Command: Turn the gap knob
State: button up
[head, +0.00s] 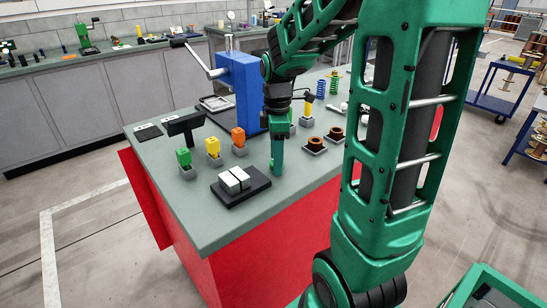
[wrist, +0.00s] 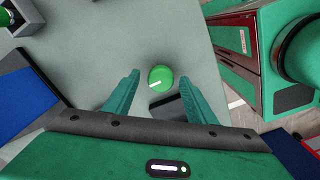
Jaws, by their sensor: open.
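The gap knob (wrist: 160,78) is a round green knob with a white line across its face, seen from above in the wrist view. My gripper (wrist: 159,76) is open, with one green finger on each side of the knob. A gap shows between the knob and the left finger; I cannot tell whether the right finger touches it. In the head view my gripper (head: 277,168) points down at the bench top, and the knob is hidden behind it. Beside it, two white blocks with a narrow gap stand on a black base (head: 250,198).
On the grey bench (head: 200,235), a blue press (head: 238,90) with a lever stands behind my gripper. Green, yellow and orange pieces (head: 213,147) sit in grey holders to the left. Brown spools (head: 315,145) stand to the right. The bench front left is clear.

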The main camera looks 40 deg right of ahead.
jog(key=c, duration=1)
jog(key=shift+c, duration=0.2)
jog(key=shift+m, duration=0.3)
jog(key=m, duration=0.3)
jog(key=shift+m, duration=0.4)
jog(key=m, duration=1)
jog(key=shift+w+r+m, duration=0.1)
jog(key=shift+m, duration=0.3)
jog(key=m, duration=0.6)
jog(key=shift+m, duration=0.3)
